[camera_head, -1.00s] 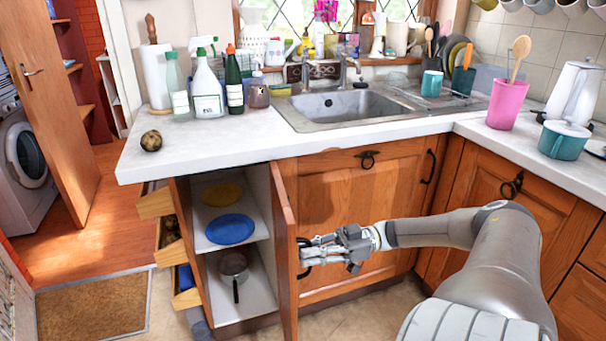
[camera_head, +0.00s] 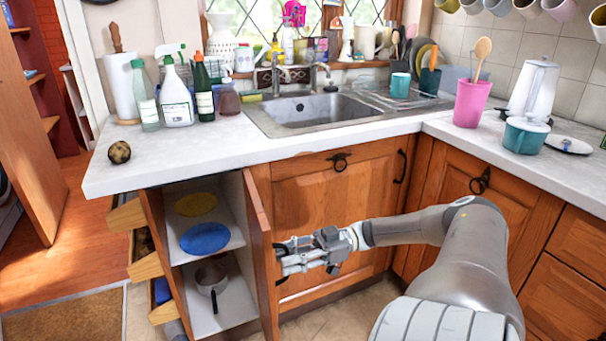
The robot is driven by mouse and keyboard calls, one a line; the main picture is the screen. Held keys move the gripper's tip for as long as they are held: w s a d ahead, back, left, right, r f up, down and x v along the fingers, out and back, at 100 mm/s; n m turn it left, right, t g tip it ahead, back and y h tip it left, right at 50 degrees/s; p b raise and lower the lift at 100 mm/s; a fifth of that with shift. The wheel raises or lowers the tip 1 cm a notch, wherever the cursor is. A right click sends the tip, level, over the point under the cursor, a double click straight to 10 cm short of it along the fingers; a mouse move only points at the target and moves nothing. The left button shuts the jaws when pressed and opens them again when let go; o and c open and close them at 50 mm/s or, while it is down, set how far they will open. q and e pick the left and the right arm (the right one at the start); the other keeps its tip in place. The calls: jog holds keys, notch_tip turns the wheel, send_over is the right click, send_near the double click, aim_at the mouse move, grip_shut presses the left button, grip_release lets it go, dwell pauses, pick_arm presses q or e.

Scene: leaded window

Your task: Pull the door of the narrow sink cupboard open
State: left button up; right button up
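The narrow sink cupboard's door (camera_head: 262,262) stands wide open and shows nearly edge-on. Its inside is in view, with a yellow plate (camera_head: 196,204) and a blue plate (camera_head: 205,238) on the shelf and a pan (camera_head: 211,277) below. My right gripper (camera_head: 284,259) is at the dark door handle (camera_head: 280,279) on the door's outer face. Its fingers look closed around the handle, which they partly hide. My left gripper is not in view.
The wider cupboard door (camera_head: 335,205) beside it is shut. The worktop (camera_head: 250,148) overhangs, with bottles and a sink (camera_head: 320,110) on it. Floor at the left is mostly clear, with a mat (camera_head: 65,318).

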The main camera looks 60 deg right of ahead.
jog(key=v, duration=1.1)
jog(key=shift+d, duration=0.25)
jog(key=shift+s, duration=0.1)
